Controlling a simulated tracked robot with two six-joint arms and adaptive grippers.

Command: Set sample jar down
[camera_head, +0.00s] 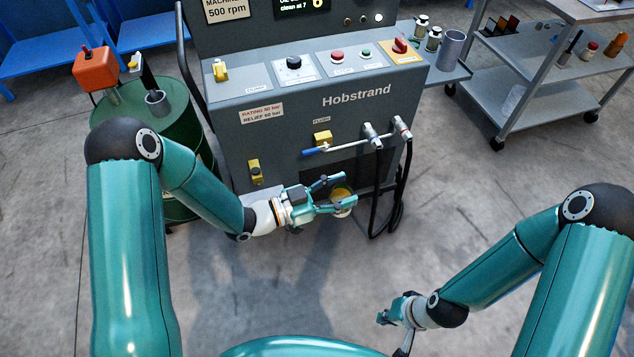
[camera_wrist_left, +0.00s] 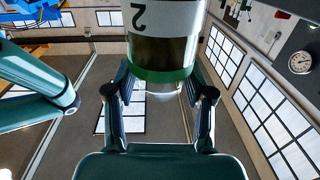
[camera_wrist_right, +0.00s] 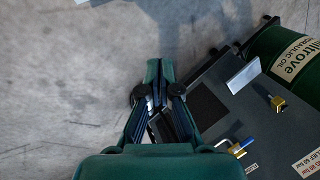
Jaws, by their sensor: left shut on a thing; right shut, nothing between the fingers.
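The sample jar (camera_head: 343,196) is in the fingers of my left gripper (camera_head: 338,193), in front of the lower face of the grey Hobstrand machine (camera_head: 350,100). In the left wrist view the jar (camera_wrist_left: 162,50) fills the top middle, with dark contents, a white label marked 2 and a green band. The fingers of my left gripper (camera_wrist_left: 160,90) are on both sides of it, and the jar is off the floor. My right gripper (camera_head: 384,317) is shut and empty, low over the floor. In the right wrist view its fingers (camera_wrist_right: 158,75) are together.
A side shelf (camera_head: 448,73) on the machine's right carries two small jars (camera_head: 434,39) and a grey cup (camera_head: 453,46). A green drum (camera_head: 150,120) stands left. Black hoses (camera_head: 400,200) hang right of the held jar. A grey cart (camera_head: 540,85) stands at the right.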

